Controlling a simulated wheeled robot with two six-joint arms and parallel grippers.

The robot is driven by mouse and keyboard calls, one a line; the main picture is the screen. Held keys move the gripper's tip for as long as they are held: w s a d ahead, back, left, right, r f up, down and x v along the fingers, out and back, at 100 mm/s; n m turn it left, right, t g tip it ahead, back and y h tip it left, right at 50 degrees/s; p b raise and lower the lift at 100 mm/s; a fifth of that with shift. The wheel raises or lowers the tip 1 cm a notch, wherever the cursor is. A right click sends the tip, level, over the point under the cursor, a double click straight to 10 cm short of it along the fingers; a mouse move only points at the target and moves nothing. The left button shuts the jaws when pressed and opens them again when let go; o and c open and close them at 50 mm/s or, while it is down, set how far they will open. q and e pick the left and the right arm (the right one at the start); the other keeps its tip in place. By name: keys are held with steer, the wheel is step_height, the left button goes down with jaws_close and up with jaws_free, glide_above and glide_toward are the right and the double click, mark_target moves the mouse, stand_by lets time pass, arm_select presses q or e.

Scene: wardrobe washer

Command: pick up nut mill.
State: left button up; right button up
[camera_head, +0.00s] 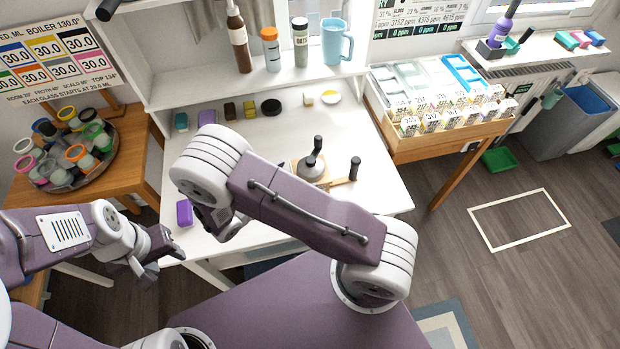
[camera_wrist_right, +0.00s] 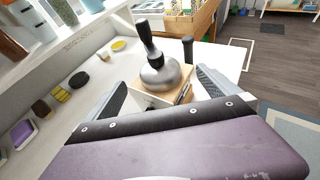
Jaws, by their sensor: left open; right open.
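The nut mill (camera_head: 311,166) stands upright on the white desk, with a wooden base, a grey metal dome and a black-knobbed crank. In the right wrist view the mill (camera_wrist_right: 160,76) appears between and beyond the two open fingers of my right gripper (camera_wrist_right: 160,88), with nothing held. In the head view my right gripper (camera_head: 226,226) is partly hidden below its own arm, left of the mill and near the desk's front edge. My left gripper (camera_head: 150,268) is open and empty, at the desk's front left corner, far from the mill.
A black-topped post (camera_head: 355,168) stands right of the mill. Small blocks (camera_head: 229,111) and a yellow dish (camera_head: 331,97) lie at the back. A purple block (camera_head: 184,213) lies at the left. Bottles and a blue mug (camera_head: 336,42) stand on the shelf.

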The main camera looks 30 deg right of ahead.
mark_target(305, 169)
steer(key=x, duration=0.2)
steer(key=shift+w+d+f, duration=0.1)
steer(key=shift+w, duration=0.25)
steer(key=shift+w+d+f, duration=0.15)
steer(key=shift+w+f, duration=0.1)
steer(key=shift+w, duration=0.15)
steer(key=x, duration=0.2)
steer(key=s+p+x, duration=0.1)
steer(key=x, duration=0.2)
steer(key=shift+d+r, duration=0.1)
steer(key=shift+d, duration=0.05)
steer(key=shift+w+d+f, duration=0.15)
steer(key=shift+w+f, duration=0.05)
steer(key=shift+w, duration=0.05)
steer(key=shift+s+r, duration=0.1)
steer(key=c, duration=0.5)
arm_select(q)
steer(key=shift+w+a+r, duration=0.25)
steer(key=shift+a+r, duration=0.1)
steer(key=shift+r, duration=0.2)
arm_select(e)
steer(key=c, duration=1.6)
